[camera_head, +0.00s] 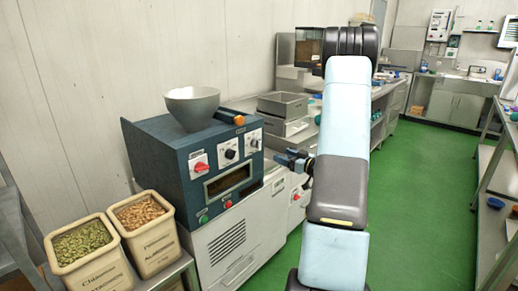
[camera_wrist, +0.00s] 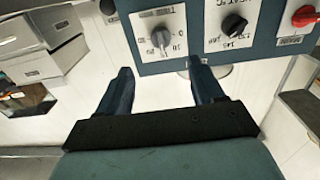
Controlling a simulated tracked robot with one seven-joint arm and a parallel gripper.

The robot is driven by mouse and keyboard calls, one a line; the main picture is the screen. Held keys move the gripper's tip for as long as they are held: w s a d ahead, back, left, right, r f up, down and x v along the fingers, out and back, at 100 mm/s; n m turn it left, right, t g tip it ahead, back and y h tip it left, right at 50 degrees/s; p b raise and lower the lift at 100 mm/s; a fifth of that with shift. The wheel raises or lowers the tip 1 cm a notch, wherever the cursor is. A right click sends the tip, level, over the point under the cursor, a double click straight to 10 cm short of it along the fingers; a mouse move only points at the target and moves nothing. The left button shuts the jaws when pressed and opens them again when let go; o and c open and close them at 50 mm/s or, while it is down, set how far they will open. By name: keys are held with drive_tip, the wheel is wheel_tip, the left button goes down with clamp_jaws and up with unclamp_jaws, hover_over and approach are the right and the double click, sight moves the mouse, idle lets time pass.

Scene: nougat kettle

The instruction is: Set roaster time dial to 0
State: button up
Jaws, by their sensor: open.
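The blue roaster (camera_head: 160,156) stands by the left wall, with dials on its front panel. The time dial appears to be the small grey knob on a white plate at the panel's right end in the head view (camera_head: 254,143). In the wrist view this knob (camera_wrist: 161,38) is upper centre, with small numbers around it; its exact setting is too small to read. My gripper (camera_head: 296,161) is open and empty, to the right of the panel. In the wrist view its two dark fingers (camera_wrist: 160,70) are spread below the knob, apart from it.
A black knob (camera_wrist: 234,25) and a red knob (camera_wrist: 304,16) sit beside the time dial. A pale bowl (camera_head: 191,107) tops the roaster. Two ingredient bins (camera_head: 86,247) stand front left. Metal boxes (camera_head: 283,104) stand behind. Green floor is clear at right.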

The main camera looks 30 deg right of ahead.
sight(256, 146)
drive_tip(key=x, duration=1.3)
drive_tip(key=shift+w, duration=0.35)
drive_tip(key=shift+a+f, duration=0.1)
drive_tip(key=shift+c, duration=0.4)
drive_tip(key=c, duration=0.9)
drive_tip(key=shift+a, duration=0.3)
drive_tip(key=shift+c, duration=0.2)
drive_tip(key=shift+d, duration=0.2)
drive_tip(key=shift+n, duration=0.3)
drive_tip(key=shift+d+n, duration=0.15)
drive_tip(key=shift+n, duration=4.15)
drive_tip(key=shift+d+n, duration=0.2)
drive_tip(key=shift+n, duration=4.1)
